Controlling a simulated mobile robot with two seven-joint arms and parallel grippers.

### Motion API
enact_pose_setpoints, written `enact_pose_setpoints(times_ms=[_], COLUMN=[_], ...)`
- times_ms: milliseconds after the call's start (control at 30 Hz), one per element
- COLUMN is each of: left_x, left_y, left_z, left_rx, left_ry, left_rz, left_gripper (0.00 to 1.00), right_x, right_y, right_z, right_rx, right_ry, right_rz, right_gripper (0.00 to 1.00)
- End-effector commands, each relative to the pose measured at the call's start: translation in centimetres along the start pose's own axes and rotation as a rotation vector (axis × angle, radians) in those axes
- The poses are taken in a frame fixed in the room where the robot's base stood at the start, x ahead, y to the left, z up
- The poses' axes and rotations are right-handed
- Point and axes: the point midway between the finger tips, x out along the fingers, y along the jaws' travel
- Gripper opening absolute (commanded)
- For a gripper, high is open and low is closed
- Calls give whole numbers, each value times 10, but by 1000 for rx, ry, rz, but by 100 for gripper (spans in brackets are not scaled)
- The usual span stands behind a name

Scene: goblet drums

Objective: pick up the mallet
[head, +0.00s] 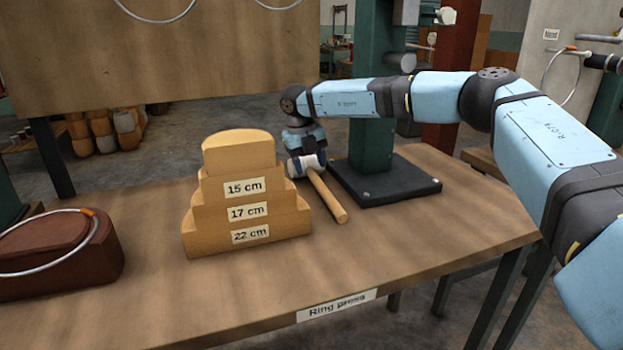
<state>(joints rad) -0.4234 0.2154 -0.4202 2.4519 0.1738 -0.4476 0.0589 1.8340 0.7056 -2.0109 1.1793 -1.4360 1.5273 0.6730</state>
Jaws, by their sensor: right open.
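The mallet (327,194) lies on the bench between the stepped wooden block and the dark press base. Its pale wooden handle points toward the bench's front edge, and its whitish head with dark ends lies at the far end. My right gripper (305,152) is open and points down right at the mallet's head. The fingers are small and partly hidden there, so I cannot tell whether they touch it. My left gripper is not in view.
The stepped wooden block (246,200), labelled 15, 17 and 22 cm, stands close left of the mallet. The green press column on its black base (397,190) stands close right. A brown block with a metal ring (60,249) is at far left. The bench front (250,300) is clear.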

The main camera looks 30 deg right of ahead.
Motion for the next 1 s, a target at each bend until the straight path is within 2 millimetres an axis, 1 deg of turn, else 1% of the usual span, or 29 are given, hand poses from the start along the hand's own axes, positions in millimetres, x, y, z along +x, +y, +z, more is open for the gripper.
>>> enact_pose_setpoints(times_ms=[33, 167, 267, 467, 500, 567, 600, 667, 700, 1000], left_x=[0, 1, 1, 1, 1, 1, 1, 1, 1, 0], left_y=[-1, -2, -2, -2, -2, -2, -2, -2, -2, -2], left_z=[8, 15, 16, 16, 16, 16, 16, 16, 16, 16], left_rx=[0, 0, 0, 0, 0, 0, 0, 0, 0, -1], left_ry=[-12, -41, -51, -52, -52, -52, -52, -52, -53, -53], left_rz=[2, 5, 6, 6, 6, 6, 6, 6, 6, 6], left_gripper=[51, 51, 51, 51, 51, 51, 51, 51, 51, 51], right_x=[12, 27, 30, 30, 30, 30, 30, 30, 30, 28], right_y=[0, 0, 0, 0, 0, 0, 0, 0, 0, 0], right_z=[0, 0, 0, 0, 0, 0, 0, 0, 0, 0], right_rx=[0, 0, 0, 0, 0, 0, 0, 0, 0, 1], right_ry=[2, 1, 0, 0, 0, 0, 0, 0, 0, -1], right_rz=[-1, 0, 0, 0, 0, 0, 0, 0, 0, 1], right_gripper=[56, 56, 56, 56, 46, 33, 23, 10, 0, 0])
